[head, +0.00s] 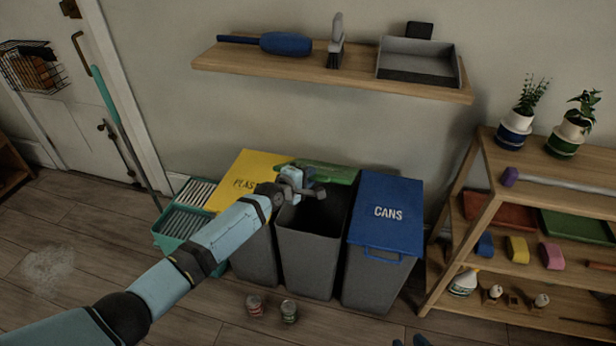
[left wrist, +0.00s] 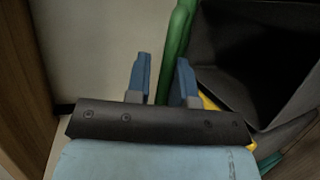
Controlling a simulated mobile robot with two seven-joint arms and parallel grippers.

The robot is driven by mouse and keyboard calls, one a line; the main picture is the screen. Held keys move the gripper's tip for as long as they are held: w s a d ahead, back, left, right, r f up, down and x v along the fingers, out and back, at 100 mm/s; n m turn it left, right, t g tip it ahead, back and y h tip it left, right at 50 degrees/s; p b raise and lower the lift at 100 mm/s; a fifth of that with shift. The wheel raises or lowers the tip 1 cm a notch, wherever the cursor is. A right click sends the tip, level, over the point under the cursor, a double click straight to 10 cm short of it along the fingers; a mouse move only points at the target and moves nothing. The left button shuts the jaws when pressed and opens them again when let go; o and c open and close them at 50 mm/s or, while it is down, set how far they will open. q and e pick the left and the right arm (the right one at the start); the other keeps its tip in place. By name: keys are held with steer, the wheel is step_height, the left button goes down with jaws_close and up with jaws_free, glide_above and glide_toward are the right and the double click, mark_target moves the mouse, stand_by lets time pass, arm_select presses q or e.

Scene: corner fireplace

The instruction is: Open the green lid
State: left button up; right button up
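The middle bin (head: 306,248) is dark grey and its top is open. Its green lid (head: 328,174) stands raised behind the opening, near the wall. My left gripper (head: 306,188) is over the bin mouth in front of the lid. In the left wrist view, its two blue fingers (left wrist: 163,82) are apart, and the lid's green edge (left wrist: 177,40) runs between or just beyond them. Contact is not clear. The dark bin interior (left wrist: 255,75) is at the right there. Only small tips of my right gripper (head: 411,341) show at the bottom edge of the head view.
A yellow-lidded bin (head: 252,172) and a blue-lidded cans bin (head: 386,212), both closed, flank the open bin. A wall shelf (head: 330,75) hangs above. A wooden rack (head: 455,215) stands right. Two cans (head: 289,311) and a teal crate (head: 166,240) are on the floor.

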arm_select(q)
steer(key=shift+o, duration=1.1)
steer(key=shift+s+a, duration=0.1)
steer(key=shift+s, duration=0.05)
steer(key=p+v, duration=0.3)
steer(key=v, duration=1)
steer(key=shift+s+a+p, duration=0.15)
steer(key=shift+p, duration=0.25)
arm_select(e)
steer(key=shift+s+d+r, duration=0.1)
steer(key=shift+d+r, duration=0.1)
steer(key=shift+r, duration=0.4)
